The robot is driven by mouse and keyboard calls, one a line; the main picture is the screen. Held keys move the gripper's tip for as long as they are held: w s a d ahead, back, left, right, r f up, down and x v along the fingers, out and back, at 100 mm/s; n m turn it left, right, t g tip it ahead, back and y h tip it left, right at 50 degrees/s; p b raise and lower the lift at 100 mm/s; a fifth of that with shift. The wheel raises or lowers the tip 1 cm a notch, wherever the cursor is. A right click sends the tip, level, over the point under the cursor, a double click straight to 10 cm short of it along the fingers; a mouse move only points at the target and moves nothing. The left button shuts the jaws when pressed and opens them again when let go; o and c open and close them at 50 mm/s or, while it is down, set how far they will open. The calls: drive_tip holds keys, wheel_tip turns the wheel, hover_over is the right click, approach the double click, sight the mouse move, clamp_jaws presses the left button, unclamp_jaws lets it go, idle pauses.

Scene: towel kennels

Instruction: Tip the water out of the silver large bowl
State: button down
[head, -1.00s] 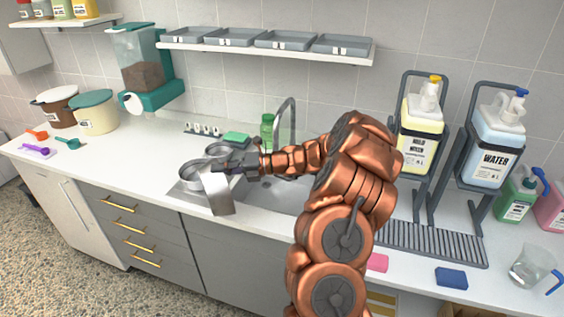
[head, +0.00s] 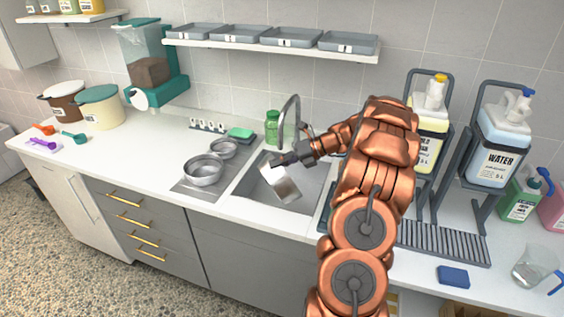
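A silver bowl (head: 281,186) is held over the sink basin (head: 255,192), steeply tilted with its side toward the camera. My gripper (head: 278,161) is shut on the bowl's upper rim. The inside of the bowl is turned out of sight, and I cannot see any water in it or running from it. Two other silver bowls, a wider one (head: 203,172) in front and a smaller one (head: 223,149) behind, stand upright on the drainboard left of the sink.
The faucet (head: 291,110) rises behind the basin, close to my gripper. A green bottle (head: 272,128) and a green sponge (head: 241,134) stand behind the sink. Water (head: 492,153) and yellow jugs (head: 428,130) are on racks at right.

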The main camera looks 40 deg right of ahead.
drive_tip(key=w+a+f+n+g+h+b, duration=0.1)
drive_tip(key=w+a+f+n+g+h, duration=0.1)
drive_tip(key=a+f+h, duration=0.6)
drive_tip(key=shift+a+n+g+h+b, duration=0.35)
drive_tip(key=shift+a+g+h, duration=0.3)
drive_tip(key=shift+h, duration=0.65)
drive_tip(key=shift+w+d, duration=0.1)
drive_tip(key=shift+w, duration=0.05)
